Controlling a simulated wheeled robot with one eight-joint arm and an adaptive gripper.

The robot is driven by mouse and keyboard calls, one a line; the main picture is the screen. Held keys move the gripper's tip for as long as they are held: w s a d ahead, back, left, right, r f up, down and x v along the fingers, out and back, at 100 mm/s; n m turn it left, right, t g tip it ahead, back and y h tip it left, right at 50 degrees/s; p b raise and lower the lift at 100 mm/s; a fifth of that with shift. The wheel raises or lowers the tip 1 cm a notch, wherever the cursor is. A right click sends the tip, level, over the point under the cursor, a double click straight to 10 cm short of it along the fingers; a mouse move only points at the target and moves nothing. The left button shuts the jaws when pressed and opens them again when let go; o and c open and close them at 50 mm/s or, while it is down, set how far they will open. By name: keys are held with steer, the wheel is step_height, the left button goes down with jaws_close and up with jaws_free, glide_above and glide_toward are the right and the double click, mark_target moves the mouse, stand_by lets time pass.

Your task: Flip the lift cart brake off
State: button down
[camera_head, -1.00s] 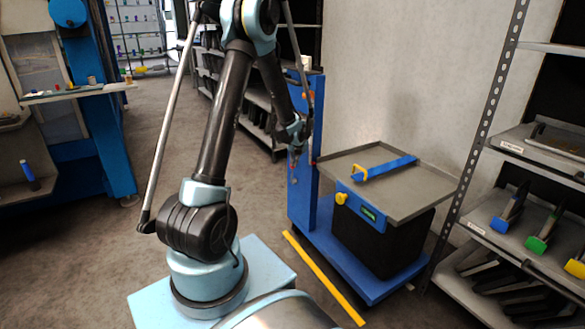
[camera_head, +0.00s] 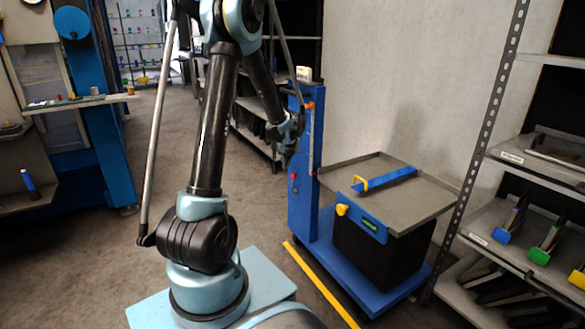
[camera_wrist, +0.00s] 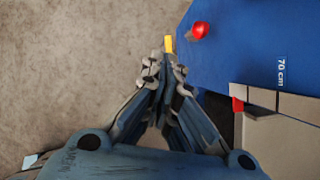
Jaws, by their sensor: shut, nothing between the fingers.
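The blue lift cart (camera_head: 301,219) stands right of my arm, with an upright blue column and a grey tray top (camera_head: 425,201). My gripper (camera_head: 288,157) is shut and empty, in front of the column and above the red knob in the head view. In the wrist view its fingertips (camera_wrist: 166,62) point toward a yellow piece (camera_wrist: 168,44); contact is unclear.
A yellow bar (camera_head: 323,288) runs low along the cart's near side. A blue die with a yellow handle (camera_head: 386,180) lies on the tray. A shelf rack (camera_head: 487,135) with coloured-end pieces stands at right. Floor (camera_head: 150,240) left of my base is clear.

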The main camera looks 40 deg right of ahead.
steer(key=a+r+n+y, duration=0.1)
steer(key=a+r+n, duration=0.4)
steer(key=a, duration=0.6)
steer(key=a+r+n+g, duration=0.1)
steer(key=a+r+n, duration=0.2)
steer(key=a+n, duration=0.6)
steer(key=a+r+n+y, duration=0.1)
steer(key=a+r+n, duration=0.3)
steer(key=a, duration=1)
steer(key=s+a+n, duration=0.9)
steer(key=a+n, duration=0.2)
steer(key=a, duration=0.3)
steer(key=s+a+f+n, duration=0.2)
steer(key=s+a+n, duration=0.1)
steer(key=s+n, duration=0.2)
steer(key=s+a+f+n+g, duration=0.1)
steer(key=s+a+f+n, duration=0.2)
steer(key=s+n, duration=0.3)
steer(key=shift+s+a+n+g, duration=0.2)
steer(key=shift+a+n+g, duration=0.15)
steer(key=shift+n, duration=0.35)
